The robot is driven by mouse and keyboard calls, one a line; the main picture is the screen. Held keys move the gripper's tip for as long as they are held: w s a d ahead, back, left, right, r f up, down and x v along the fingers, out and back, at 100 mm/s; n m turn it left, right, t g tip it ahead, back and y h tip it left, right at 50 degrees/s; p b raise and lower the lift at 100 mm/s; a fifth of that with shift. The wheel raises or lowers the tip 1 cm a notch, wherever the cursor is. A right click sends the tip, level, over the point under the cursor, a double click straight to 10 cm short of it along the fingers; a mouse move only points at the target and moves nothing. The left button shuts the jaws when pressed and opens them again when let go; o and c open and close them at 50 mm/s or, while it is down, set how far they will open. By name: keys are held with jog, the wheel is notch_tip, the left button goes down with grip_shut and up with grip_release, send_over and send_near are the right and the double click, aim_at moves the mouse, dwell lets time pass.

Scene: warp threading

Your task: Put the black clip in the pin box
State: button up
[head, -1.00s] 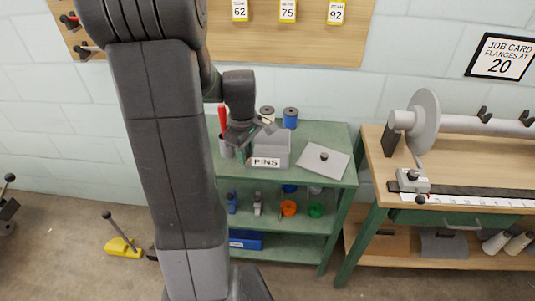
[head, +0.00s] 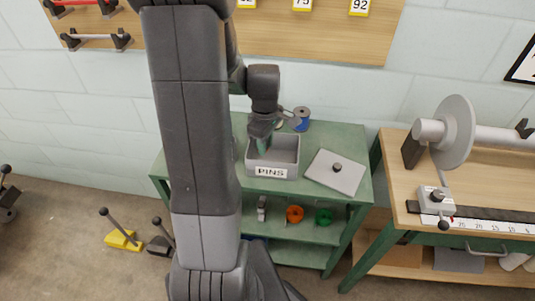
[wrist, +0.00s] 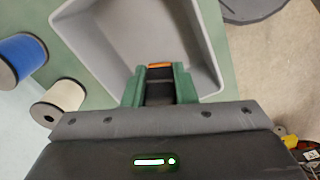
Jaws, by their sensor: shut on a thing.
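The pin box (head: 289,172) is an open grey box with a PINS label on its front, standing on the green shelf unit's top. My gripper (head: 262,146) is at the box's left part, pointing down. In the wrist view the gripper (wrist: 159,84) has green fingers closed on the black clip (wrist: 160,92), which shows as a dark piece with an orange end. The open inside of the pin box (wrist: 140,35) lies beyond the fingertips. The clip cannot be made out in the head view. How far the fingertips are above the box floor is hard to tell.
A grey lid with a black knob (head: 335,178) lies right of the box. A blue spool (head: 301,120) stands behind it; a white spool (wrist: 62,97) shows in the wrist view. A workbench (head: 395,180) with a machine stands to the right.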

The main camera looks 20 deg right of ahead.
jog(key=shift+f, duration=2.5)
jog(key=shift+f, duration=0.2)
jog(key=o, duration=1)
jog(key=shift+r, duration=0.1)
notch_tip(320, 180, up, 12)
jog(key=shift+r+p, duration=0.15)
jog(key=shift+p, duration=0.15)
